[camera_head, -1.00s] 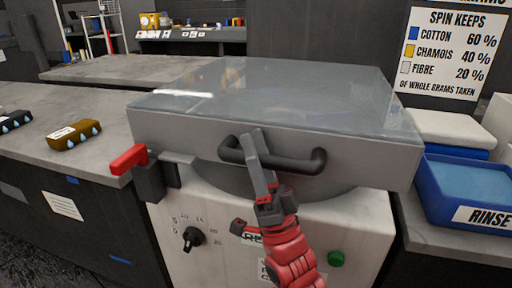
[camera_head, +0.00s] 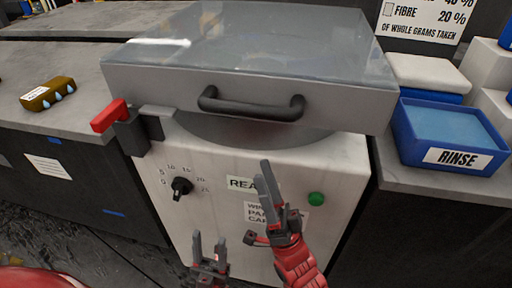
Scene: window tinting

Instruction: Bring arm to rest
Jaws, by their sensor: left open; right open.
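My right gripper (camera_head: 270,190) is in front of the white machine's front panel, below the lid handle and apart from it. It is seen nearly side-on, with its jaws open and nothing in them. My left gripper (camera_head: 208,252) is low in front of the same panel, to the left of the right one. Its two fingers point up, apart and empty. The dark lid handle (camera_head: 250,107) is free, on the front of the closed grey lid (camera_head: 250,40) with its clear top.
The machine's panel has a black dial (camera_head: 181,187) and a green button (camera_head: 316,199). A red-handled latch (camera_head: 110,116) sticks out at the lid's left. A blue rinse tub (camera_head: 447,132) stands on the right counter, and a brown-yellow block (camera_head: 47,94) on the left one.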

